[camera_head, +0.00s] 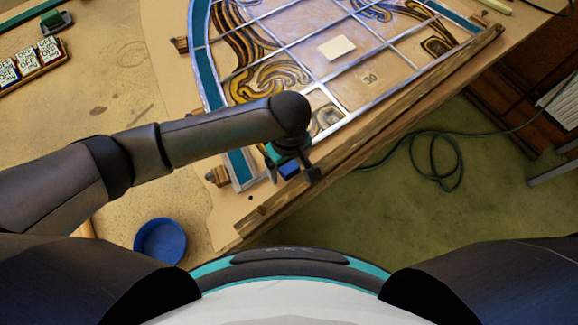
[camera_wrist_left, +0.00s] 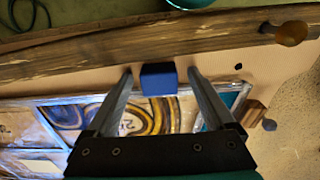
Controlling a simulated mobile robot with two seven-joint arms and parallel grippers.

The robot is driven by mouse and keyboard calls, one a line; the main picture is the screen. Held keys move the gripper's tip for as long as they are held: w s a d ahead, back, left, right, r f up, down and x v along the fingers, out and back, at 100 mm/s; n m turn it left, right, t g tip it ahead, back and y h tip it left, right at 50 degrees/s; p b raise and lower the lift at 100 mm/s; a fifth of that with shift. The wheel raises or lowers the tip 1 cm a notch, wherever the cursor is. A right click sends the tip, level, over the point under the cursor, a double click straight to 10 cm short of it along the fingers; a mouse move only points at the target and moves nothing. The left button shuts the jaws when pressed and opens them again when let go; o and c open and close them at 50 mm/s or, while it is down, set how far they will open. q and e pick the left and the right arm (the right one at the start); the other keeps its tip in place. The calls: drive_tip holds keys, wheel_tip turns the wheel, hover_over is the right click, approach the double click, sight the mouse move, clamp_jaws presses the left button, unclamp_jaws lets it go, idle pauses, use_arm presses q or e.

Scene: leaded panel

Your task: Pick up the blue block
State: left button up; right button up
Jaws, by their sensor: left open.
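The blue block (camera_wrist_left: 158,79) lies on the board between the wooden strip and the leaded panel (camera_wrist_left: 60,112) in the left wrist view. My left gripper (camera_wrist_left: 160,74) is open, with one finger on each side of the block and a small gap at both sides. In the head view the blue block (camera_head: 289,168) shows only partly, under my left gripper (camera_head: 292,173). I cannot tell how far the fingertips reach down beside it. My right gripper is not in view.
A wooden strip (camera_head: 375,120) runs along the board's near edge. A blue bowl (camera_head: 160,241) stands on the table at lower left. Boxes of lettered pieces (camera_head: 32,64) lie at far left. A green cable (camera_head: 445,160) lies on the floor.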

use_arm(q)
clamp_jaws()
idle(0.7)
